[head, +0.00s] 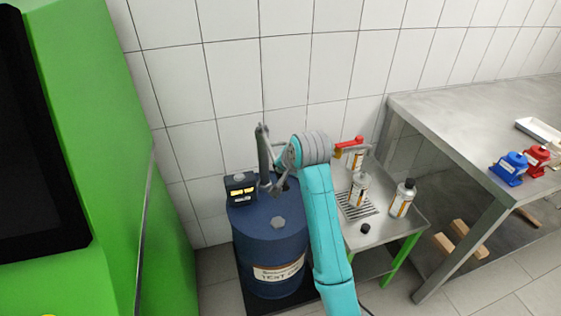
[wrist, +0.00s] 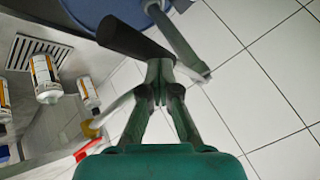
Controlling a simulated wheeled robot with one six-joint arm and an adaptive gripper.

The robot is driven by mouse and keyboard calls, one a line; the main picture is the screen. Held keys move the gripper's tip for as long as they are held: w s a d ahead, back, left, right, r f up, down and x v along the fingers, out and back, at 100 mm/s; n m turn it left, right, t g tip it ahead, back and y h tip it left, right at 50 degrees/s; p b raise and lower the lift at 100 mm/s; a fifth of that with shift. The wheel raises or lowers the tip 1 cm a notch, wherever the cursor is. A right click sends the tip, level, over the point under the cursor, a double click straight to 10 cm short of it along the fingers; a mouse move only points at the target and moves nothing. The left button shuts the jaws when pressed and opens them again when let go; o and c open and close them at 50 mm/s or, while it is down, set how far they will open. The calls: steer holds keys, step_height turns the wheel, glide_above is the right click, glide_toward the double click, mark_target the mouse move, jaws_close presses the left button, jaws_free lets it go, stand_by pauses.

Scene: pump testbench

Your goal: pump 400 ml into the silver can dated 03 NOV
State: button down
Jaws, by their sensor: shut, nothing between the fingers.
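The blue drum (head: 262,225) stands by the wall, with a grey pump column (head: 264,155) rising from its top. A dark meter with a lit yellow display (head: 241,191) sits at the drum's rear left; its digits are unreadable. Silver cans with white and orange labels stand on the small metal stand: one on the grate (head: 360,190), one with a dark cap to its right (head: 403,200), one behind (head: 358,161). Their dates are unreadable. My gripper (wrist: 158,72) is shut and empty, close to a dark pump handle grip (wrist: 135,40); I cannot tell whether they touch.
A loose black cap (head: 365,229) lies on the stand (head: 415,226). A red lever (head: 349,144) is above the rear can. The steel table (head: 440,125) at right holds blue (head: 510,168) and red (head: 536,158) devices. A green cabinet (head: 110,190) borders the left.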

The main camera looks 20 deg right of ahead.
steer(key=shift+s+f, duration=0.15)
steer(key=shift+f, duration=1)
steer(key=shift+s+f, duration=0.15)
steer(key=shift+f, duration=0.95)
stand_by(2.2)
steer(key=shift+r, duration=0.1)
stand_by(0.5)
steer(key=shift+w+r, duration=0.2)
steer(key=shift+r, duration=1.5)
steer(key=shift+w+r, duration=0.2)
steer(key=shift+r, duration=1.45)
steer(key=shift+w+r, duration=0.2)
steer(key=shift+r, duration=1.5)
steer(key=shift+w+r, duration=0.15)
steer(key=shift+r, duration=1.1)
steer(key=shift+w+r, duration=0.1)
steer(key=shift+r, duration=1.15)
